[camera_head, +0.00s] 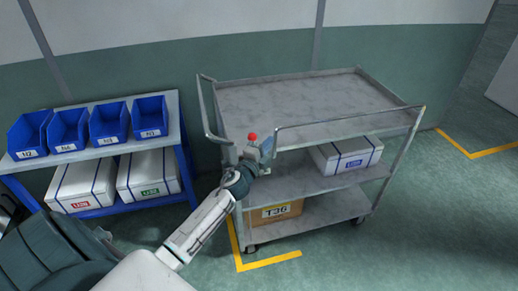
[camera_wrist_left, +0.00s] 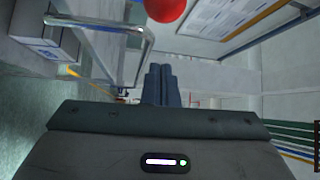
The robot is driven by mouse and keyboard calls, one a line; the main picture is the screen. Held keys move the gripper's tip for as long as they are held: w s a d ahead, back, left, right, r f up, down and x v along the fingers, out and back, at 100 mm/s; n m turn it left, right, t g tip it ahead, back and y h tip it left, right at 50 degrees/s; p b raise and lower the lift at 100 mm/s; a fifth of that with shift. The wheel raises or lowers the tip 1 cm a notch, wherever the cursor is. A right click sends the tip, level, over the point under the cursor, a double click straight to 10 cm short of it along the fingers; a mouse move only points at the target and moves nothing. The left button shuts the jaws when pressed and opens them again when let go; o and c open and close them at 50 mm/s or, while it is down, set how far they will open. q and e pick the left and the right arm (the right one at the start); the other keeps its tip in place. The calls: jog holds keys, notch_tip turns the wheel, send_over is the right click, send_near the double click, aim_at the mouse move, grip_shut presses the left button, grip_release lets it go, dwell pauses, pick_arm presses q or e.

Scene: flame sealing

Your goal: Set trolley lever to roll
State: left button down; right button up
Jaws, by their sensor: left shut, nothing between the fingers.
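The grey trolley (camera_head: 300,104) stands in the middle of the head view, with its handle rail at the left end. A red ball knob (camera_head: 252,136), the lever's end, shows at the trolley's near left corner. My left gripper (camera_head: 268,148) is at that corner, just below and right of the knob. In the left wrist view the red knob (camera_wrist_left: 166,8) is at the top edge, beyond the fingertips. The left fingers (camera_wrist_left: 160,72) are shut together with nothing between them. Whether they touch the lever cannot be told. My right gripper is not in view.
A blue shelf (camera_head: 186,150) with blue bins (camera_head: 109,122) and white boxes (camera_head: 148,172) stands left of the trolley. The trolley's lower shelves carry a white box (camera_head: 348,155) and a cardboard box (camera_head: 276,212). Yellow floor lines (camera_head: 272,261) mark its place. Floor at right is clear.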

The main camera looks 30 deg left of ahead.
pick_arm(q)
jog(key=a, duration=0.1)
jog(key=a+b, duration=0.2)
jog(key=shift+s+a+f, duration=0.3)
jog(key=shift+a, duration=0.1)
